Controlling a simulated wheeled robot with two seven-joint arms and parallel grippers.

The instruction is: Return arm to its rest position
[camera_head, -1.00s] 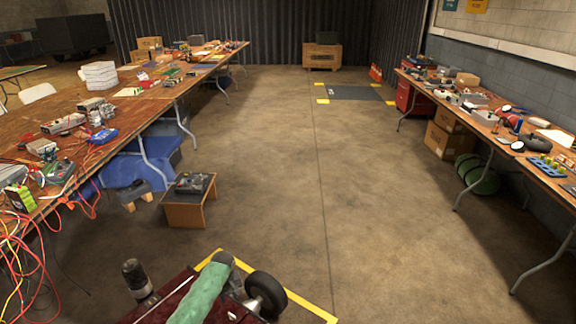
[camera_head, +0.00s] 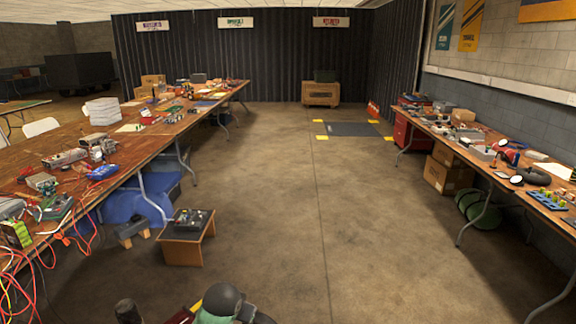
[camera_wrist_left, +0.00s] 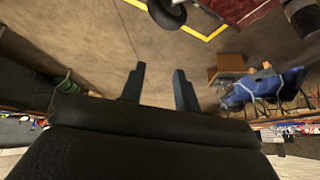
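My left gripper (camera_wrist_left: 157,78) shows in the left wrist view, with two dark fingers spread apart and nothing between them. Bare concrete floor lies beyond the fingertips. Neither of my grippers shows in the head view, and my right gripper is in no frame.
A long cluttered table (camera_head: 140,150) runs along the left, with cables hanging at its near end. Another table (camera_head: 480,150) lines the right wall. A small wooden stand (camera_head: 183,252) holds a dark device (camera_head: 192,221). A green rounded object (camera_head: 216,318) is cut off at the bottom. The middle floor (camera_head: 300,200) is clear.

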